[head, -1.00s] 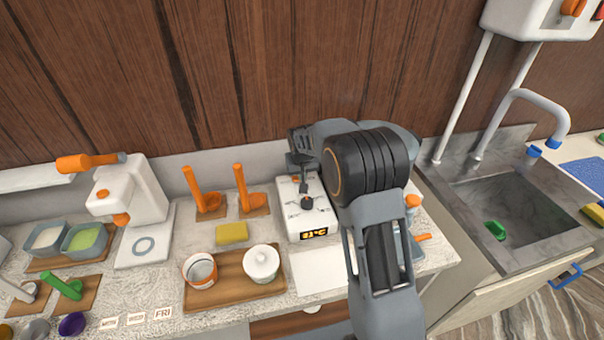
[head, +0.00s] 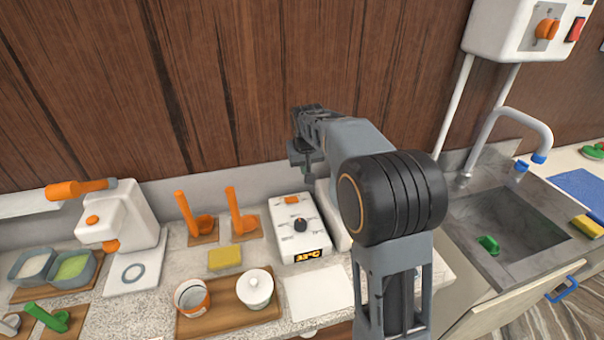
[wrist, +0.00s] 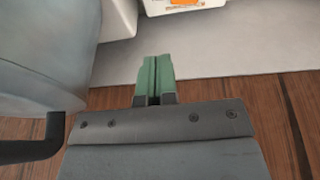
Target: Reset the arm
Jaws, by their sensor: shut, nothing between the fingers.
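My gripper (wrist: 153,80) shows in the wrist view with its two green fingers pressed together and nothing between them. In the head view my arm is raised over the counter, and its wrist end points left, in front of the wood wall and above the white box with a dial (head: 300,226). The fingertips are hard to make out there. My arm hides part of the counter's right end. The box's display reads what looks like 33°C.
A wooden tray (head: 224,316) holds an open cup (head: 191,296) and a lidded white pot (head: 255,289). A sink (head: 510,222) with a tap (head: 512,113) lies right.

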